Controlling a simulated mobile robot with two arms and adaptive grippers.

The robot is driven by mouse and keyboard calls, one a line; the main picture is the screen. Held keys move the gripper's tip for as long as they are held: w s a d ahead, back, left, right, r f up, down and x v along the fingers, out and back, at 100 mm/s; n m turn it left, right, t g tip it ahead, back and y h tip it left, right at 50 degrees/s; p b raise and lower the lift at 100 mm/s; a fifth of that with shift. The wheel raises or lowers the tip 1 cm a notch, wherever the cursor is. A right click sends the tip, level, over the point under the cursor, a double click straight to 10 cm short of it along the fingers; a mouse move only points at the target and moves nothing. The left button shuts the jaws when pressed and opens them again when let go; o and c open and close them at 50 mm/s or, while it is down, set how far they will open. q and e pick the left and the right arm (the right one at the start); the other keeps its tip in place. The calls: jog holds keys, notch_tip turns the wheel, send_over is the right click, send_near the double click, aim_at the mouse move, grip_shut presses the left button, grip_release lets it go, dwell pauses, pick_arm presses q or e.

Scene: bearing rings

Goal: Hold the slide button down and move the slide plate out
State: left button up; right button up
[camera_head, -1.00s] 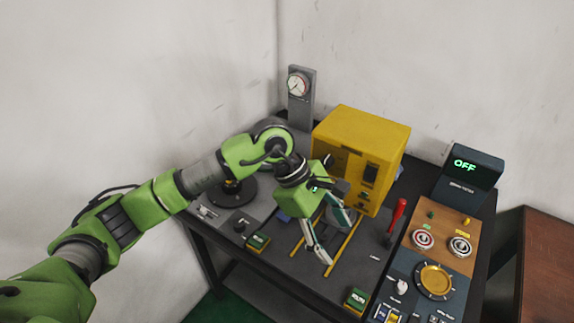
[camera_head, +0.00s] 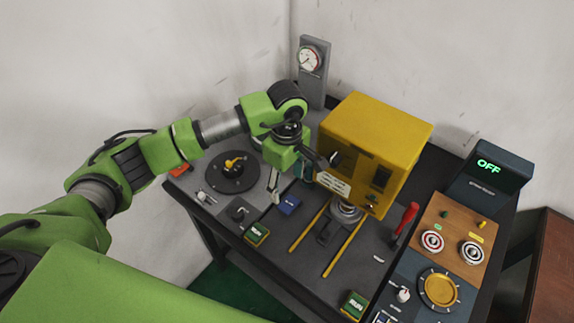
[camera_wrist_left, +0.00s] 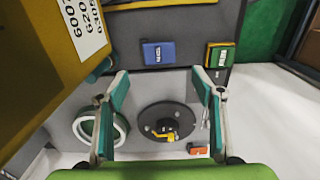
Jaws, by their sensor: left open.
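A blue button block (camera_head: 289,205) with white lettering, too small to read surely, sits on the dark table; it also shows in the left wrist view (camera_wrist_left: 158,53). The dark slide plate (camera_head: 327,232) lies between two yellow rails, partly under the yellow machine, near a round metal part (camera_head: 346,211). My left gripper (camera_head: 291,188) is open and empty, pointing down beside the yellow machine, close to the blue block. In the left wrist view its fingers (camera_wrist_left: 162,76) are wide apart, with the blue block beyond them. My right gripper is not in view.
The yellow machine (camera_head: 380,140) stands just right of my left gripper. A red-handled lever (camera_head: 405,219) and a dial panel (camera_head: 455,245) are to the right.

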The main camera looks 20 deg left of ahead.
aim_at(287, 202)
pick_arm(q)
notch_tip(287, 202, down, 6)
jog(key=shift+r+p, duration=0.1)
jog(key=shift+p, duration=0.6)
jog(key=shift+f, duration=0.8)
jog(key=c, duration=1.2)
jog(key=shift+o, duration=0.2)
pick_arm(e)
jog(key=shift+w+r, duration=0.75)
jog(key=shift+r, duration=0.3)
